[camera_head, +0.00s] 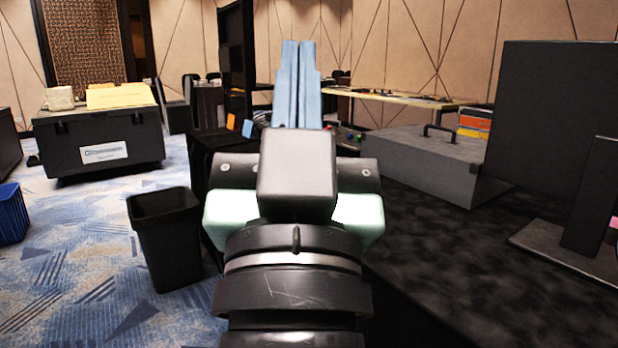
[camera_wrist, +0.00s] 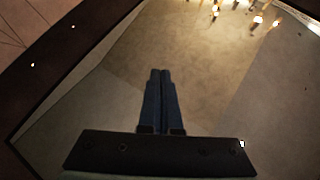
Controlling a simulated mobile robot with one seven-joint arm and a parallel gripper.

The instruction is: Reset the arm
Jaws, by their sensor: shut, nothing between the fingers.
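My gripper (camera_head: 299,84) is raised in the middle of the head view, its two blue fingers pointing up and away from me. The fingers lie side by side, shut, with nothing between them. In the wrist view my gripper (camera_wrist: 160,75) also shows shut and empty, against a pale ceiling with small lights. My dark wrist and arm fill the lower middle of the head view and hide what lies behind them.
A black table (camera_head: 440,235) lies right of my arm, bearing a grey case (camera_head: 405,160) and a dark monitor (camera_head: 550,120). A black bin (camera_head: 166,240) and a blue basket (camera_head: 10,215) stand on the carpet at left. A large black case (camera_head: 125,140) stands further back.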

